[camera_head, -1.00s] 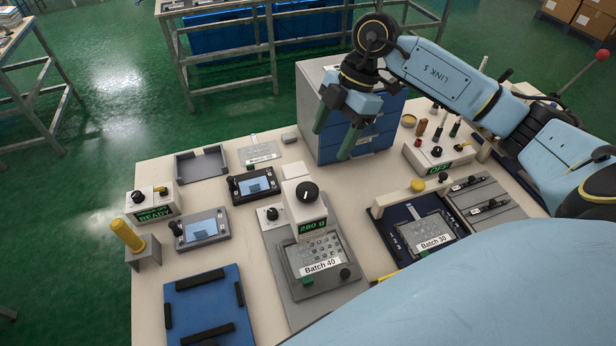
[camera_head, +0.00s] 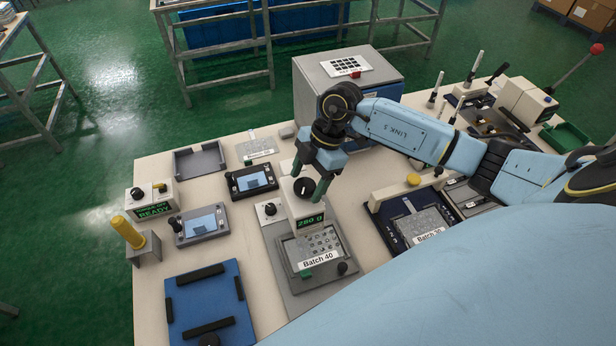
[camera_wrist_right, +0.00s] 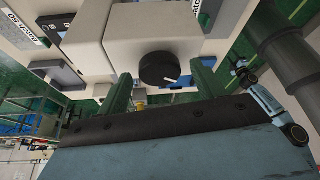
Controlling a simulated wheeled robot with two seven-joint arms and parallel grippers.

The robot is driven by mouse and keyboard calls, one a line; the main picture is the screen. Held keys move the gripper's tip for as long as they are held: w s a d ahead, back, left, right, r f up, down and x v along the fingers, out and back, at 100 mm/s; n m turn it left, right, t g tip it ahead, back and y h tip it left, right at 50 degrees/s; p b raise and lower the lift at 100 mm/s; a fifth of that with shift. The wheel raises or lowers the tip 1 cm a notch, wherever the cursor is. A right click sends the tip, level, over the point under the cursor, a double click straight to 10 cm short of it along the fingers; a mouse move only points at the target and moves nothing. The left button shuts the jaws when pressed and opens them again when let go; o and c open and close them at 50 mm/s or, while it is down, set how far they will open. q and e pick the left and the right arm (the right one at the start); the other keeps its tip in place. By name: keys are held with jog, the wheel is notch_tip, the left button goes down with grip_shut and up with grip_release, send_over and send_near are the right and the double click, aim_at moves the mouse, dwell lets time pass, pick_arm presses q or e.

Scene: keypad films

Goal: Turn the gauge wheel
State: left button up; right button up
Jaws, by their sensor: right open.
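The gauge wheel (camera_head: 304,187) is a black round knob with a white mark, on top of a white gauge head (camera_head: 305,212) whose green display reads about 280. My right gripper (camera_head: 310,179) is open over the wheel, with one green finger on each side of it. In the right wrist view the wheel (camera_wrist_right: 158,69) shows between the two fingers, with visible gaps, so nothing is gripped. The Batch 40 plate (camera_head: 315,242) lies below the gauge head.
A small box with a black dial (camera_head: 270,209) stands left of the gauge head. The Batch 30 plate (camera_head: 420,224) lies to the right, and a blue mat (camera_head: 210,305) at front left. A grey cabinet (camera_head: 335,92) stands behind my right gripper.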

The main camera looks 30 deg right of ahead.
jog(key=c, duration=1)
jog(key=shift+n, duration=0.3)
jog(key=n+g, duration=0.1)
jog(key=n, duration=0.1)
jog(key=shift+w+n, duration=0.15)
jog(key=shift+n, duration=0.15)
jog(key=shift+w+n+g+h+b, duration=0.1)
jog(key=shift+n+g+h+b, duration=0.35)
jog(key=shift+n, duration=1.15)
jog(key=shift+g, duration=0.25)
jog(key=o, duration=1)
